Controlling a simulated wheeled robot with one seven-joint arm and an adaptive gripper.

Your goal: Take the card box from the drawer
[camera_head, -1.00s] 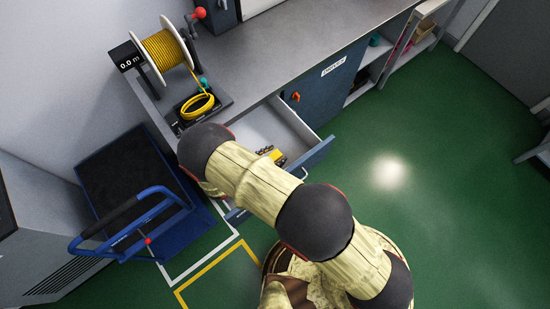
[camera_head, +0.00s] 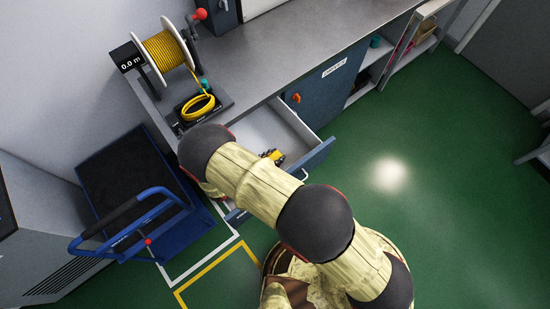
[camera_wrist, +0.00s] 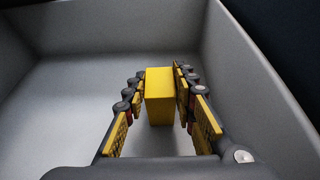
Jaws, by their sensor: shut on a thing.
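The card box (camera_wrist: 159,97) is a small yellow block in the wrist view, standing between the yellow-padded fingers of my gripper (camera_wrist: 158,90). My gripper is shut on it, with a finger against each side. They are inside the open drawer (camera_wrist: 60,85), whose pale grey walls rise around them. In the head view the drawer (camera_head: 256,127) is pulled out under the grey counter. A bit of yellow and black (camera_head: 273,155) shows in it beside my arm. My arm hides most of the gripper and part of the drawer there.
A yellow cable reel (camera_head: 163,50) and a coil of yellow cable (camera_head: 198,106) are on the counter (camera_head: 280,40). A blue trolley (camera_head: 130,190) stands left of the drawer. Green floor (camera_head: 450,190) is clear at the right.

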